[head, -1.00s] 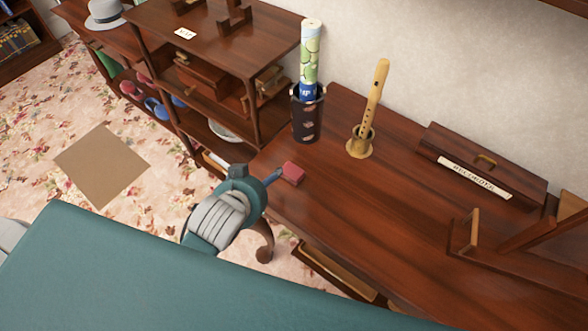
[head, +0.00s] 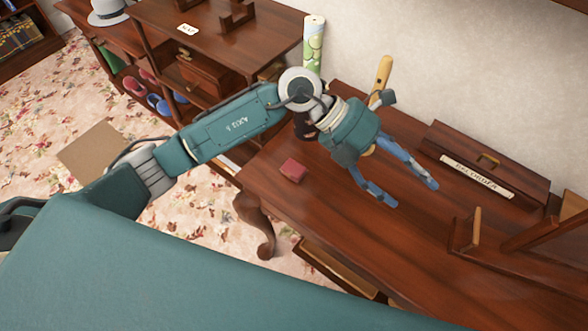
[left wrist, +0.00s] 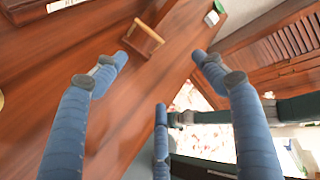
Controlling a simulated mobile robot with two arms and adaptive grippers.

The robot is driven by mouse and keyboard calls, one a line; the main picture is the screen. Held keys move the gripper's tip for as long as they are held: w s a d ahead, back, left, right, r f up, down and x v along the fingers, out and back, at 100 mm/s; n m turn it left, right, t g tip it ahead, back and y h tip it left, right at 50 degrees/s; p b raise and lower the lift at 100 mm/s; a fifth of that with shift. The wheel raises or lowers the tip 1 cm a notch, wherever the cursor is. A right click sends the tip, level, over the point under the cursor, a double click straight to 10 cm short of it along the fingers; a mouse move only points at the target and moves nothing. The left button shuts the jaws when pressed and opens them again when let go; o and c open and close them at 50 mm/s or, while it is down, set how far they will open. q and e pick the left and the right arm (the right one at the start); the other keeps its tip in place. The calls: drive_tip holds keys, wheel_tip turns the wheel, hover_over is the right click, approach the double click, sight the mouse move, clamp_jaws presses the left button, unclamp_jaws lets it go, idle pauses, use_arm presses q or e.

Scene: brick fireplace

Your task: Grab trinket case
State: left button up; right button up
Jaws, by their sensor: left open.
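A small red box (head: 293,170), which may be the trinket case, lies on the wooden desk (head: 330,225) near its left edge. My left gripper (head: 410,193) is open and empty above the desk, to the right of the red box, its fingers pointing right and down. In the left wrist view, its two blue fingers (left wrist: 160,58) stand wide apart with nothing between the tips; I cannot make out the red box there. Another blue finger-like part (left wrist: 161,135) shows low in that view, probably of my right gripper.
A long wooden recorder box (head: 485,165) lies at the desk's back. A recorder (head: 384,72) and a rolled green-patterned tube (head: 314,45) stand partly behind my left arm. A wooden stand (head: 475,232) is at the right. The desk's front middle is clear.

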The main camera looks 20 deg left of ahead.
use_arm(q)
drive_tip(key=w+a+f+y, duration=0.2)
drive_tip(key=a+f+y, duration=0.1)
drive_tip(key=a, duration=0.3)
drive_tip(key=w+a+f+y, duration=0.3)
drive_tip(key=a+f+y, duration=0.1)
drive_tip(key=a, duration=0.3)
drive_tip(key=n+t+y+p, duration=0.1)
drive_tip(key=y, duration=0.4)
hover_over(295, 166)
wheel_tip(295, 166, down, 4)
drive_tip(key=shift+s+d, duration=0.1)
drive_tip(key=shift+s, duration=0.05)
drive_tip(key=shift+f, duration=0.35)
wheel_tip(295, 166, down, 5)
drive_tip(key=shift+r+p, duration=0.1)
drive_tip(key=shift+p, duration=1.15)
drive_tip(key=shift+f, duration=0.35)
drive_tip(key=c, duration=1.4)
